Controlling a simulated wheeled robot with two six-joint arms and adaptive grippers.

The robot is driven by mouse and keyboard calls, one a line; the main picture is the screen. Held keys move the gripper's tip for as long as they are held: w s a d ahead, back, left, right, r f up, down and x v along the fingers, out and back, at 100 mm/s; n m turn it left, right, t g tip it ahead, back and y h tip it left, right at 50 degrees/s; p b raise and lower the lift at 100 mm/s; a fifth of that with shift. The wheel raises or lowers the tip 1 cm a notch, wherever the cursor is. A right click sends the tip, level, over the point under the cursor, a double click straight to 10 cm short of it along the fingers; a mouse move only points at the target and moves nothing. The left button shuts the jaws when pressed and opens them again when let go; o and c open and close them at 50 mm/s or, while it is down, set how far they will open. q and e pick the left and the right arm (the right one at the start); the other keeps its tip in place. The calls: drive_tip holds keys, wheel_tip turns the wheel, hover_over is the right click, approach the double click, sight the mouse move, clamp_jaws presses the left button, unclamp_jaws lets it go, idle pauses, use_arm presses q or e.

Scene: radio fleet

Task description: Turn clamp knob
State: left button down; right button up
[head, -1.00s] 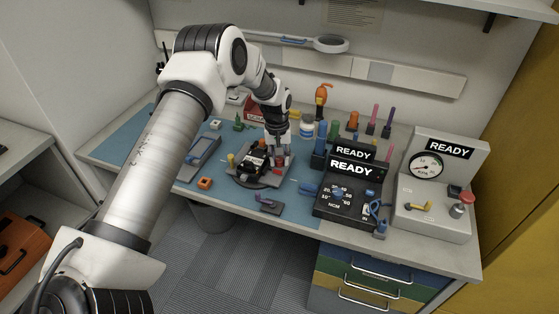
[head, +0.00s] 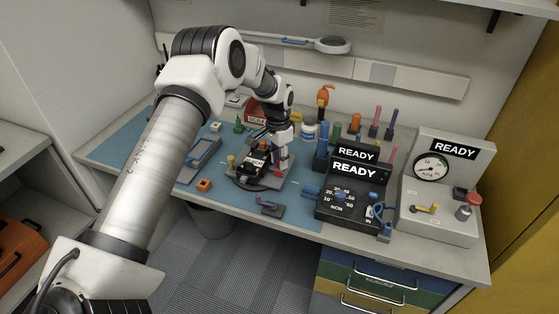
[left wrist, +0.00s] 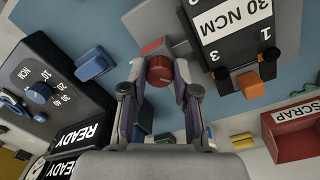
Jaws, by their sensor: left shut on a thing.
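The red clamp knob (left wrist: 159,70) sits on a grey block at the edge of the fixture, centred in the left wrist view. My left gripper (left wrist: 159,82) has a finger on each side of the knob and is shut on it. In the head view my left gripper (head: 278,148) reaches down at the fixture's right side, and the knob is mostly hidden there. The black radio (head: 257,162) lies in the grey fixture; in the left wrist view its label (left wrist: 226,20) reads 30 NCM. My right gripper is not in view.
The black torque unit (head: 348,200) reading READY and the white gauge box (head: 438,215) stand to the right. Several upright tools stand behind.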

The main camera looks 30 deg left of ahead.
use_arm(q)
drive_tip(key=shift+s+f+m, duration=0.15)
drive_tip(key=shift+f+m, duration=0.05)
drive_tip(key=shift+m, duration=1.1)
drive_tip(key=c, duration=1.1)
unclamp_jaws()
drive_tip(key=shift+o, duration=1.2)
drive_tip(key=shift+w, duration=0.2)
drive_tip(key=shift+r, duration=0.15)
wheel_tip(320, 180, up, 12)
drive_tip(key=shift+w+a, duration=0.2)
